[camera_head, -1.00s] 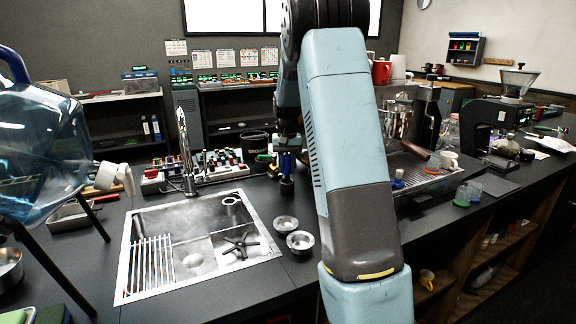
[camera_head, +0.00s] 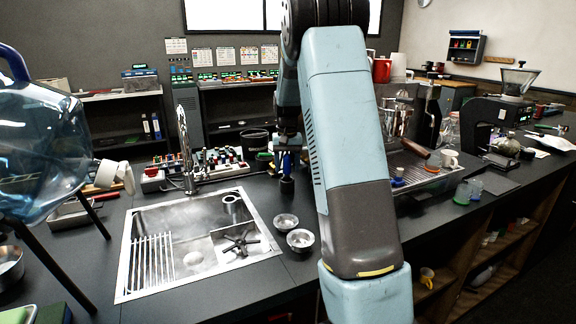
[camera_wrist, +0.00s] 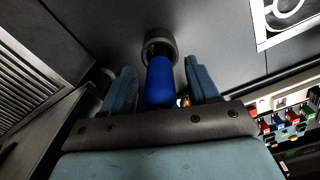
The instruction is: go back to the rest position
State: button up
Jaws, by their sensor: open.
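My gripper (camera_wrist: 160,88) is open in the wrist view, with its two blue-grey fingers apart. A blue-handled tool with a dark round end (camera_wrist: 160,68) stands on the dark counter between the fingers, with a gap visible on each side. In the head view my arm reaches over the counter, and the blue handle (camera_head: 287,164) shows below the wrist, right of the sink. My fingers are small and hard to make out there.
The steel sink (camera_head: 128,284) is left of my arm, with two small metal cups (camera_head: 299,240) beside it. A drip tray (camera_head: 425,180) with a cup (camera_head: 449,159) and a grinder (camera_head: 490,125) are to the right.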

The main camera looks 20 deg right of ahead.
jog(key=shift+o, duration=0.5)
jog(key=o, duration=0.5)
jog(key=shift+r, duration=0.1)
jog(key=shift+r, duration=3.4)
